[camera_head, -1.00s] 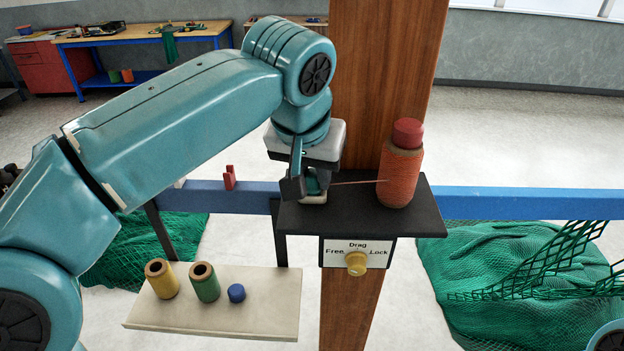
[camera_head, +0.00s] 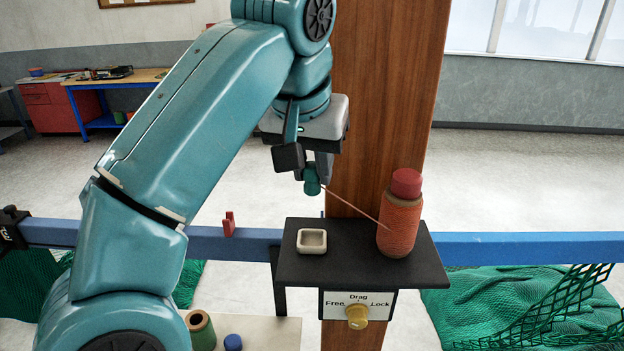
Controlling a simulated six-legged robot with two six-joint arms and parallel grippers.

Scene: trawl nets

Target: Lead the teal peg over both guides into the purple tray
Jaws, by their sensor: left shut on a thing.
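My left gripper (camera_head: 306,170) is shut on the teal peg (camera_head: 312,181) and holds it in the air, above and a little behind a small cream tray (camera_head: 312,241). An orange line runs from the peg down to the orange spool (camera_head: 400,222) with a red top, which stands upright on the black shelf (camera_head: 345,268). One red guide (camera_head: 229,224) stands on the blue rail, left of the shelf. I see no second guide and no purple tray. My right gripper is not in view.
A dial (camera_head: 357,312) marked Free, Drag and Lock is below the shelf. A wooden post (camera_head: 385,100) rises behind it. The blue rail (camera_head: 540,246) runs across. A green spool (camera_head: 200,331) and a blue piece (camera_head: 233,342) sit on a pale board at the lower left. Green nets hang below.

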